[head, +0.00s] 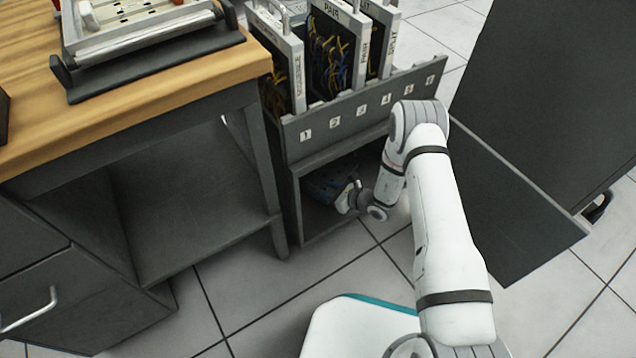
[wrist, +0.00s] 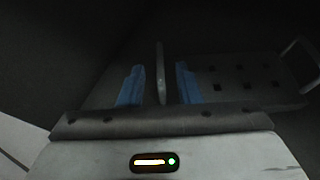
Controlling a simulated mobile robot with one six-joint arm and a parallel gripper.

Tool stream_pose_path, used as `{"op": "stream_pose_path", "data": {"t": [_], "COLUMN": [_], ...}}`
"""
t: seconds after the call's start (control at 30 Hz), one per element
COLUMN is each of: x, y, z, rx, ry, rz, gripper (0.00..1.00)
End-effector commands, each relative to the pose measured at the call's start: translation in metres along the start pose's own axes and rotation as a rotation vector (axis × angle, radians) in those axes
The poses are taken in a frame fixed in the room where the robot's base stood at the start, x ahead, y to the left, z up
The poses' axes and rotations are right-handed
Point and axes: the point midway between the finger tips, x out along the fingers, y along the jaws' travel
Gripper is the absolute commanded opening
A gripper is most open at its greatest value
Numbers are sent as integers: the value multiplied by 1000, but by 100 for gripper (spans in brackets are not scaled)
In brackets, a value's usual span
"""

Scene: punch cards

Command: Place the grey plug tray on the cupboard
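In the wrist view a dark grey tray (wrist: 240,82) with rows of square holes lies in shadow, with a curved handle (wrist: 300,62) at its right end. It appears to be the plug tray. My gripper (wrist: 159,84) is open, its two blue-padded fingers on either side of a thin upright grey bar (wrist: 160,62), with gaps to both. Whether the bar is part of the tray I cannot tell. In the head view my gripper reaches into the dark lower compartment of the grey cupboard (head: 297,205). The tray is not clearly visible there.
Wired panels (head: 338,50) stand in numbered slots above the compartment. An open door panel (head: 515,205) extends to its right. A wooden-topped desk (head: 215,75) bearing a device stands left, and a dark cabinet (head: 560,80) stands right. Tiled floor is clear in front.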

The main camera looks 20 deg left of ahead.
Motion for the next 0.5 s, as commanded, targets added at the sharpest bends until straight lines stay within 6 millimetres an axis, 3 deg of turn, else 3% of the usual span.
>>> {"op": "stream_pose_path", "data": {"t": [0.03, 0.2, 0.5], "x": [-13, -40, -52], "y": [-1, 0, 1], "z": [4, 2, 0], "rx": [2, 1, -1], "ry": [2, 1, 0], "rz": [-2, -1, 2], "gripper": [31, 31, 31]}}
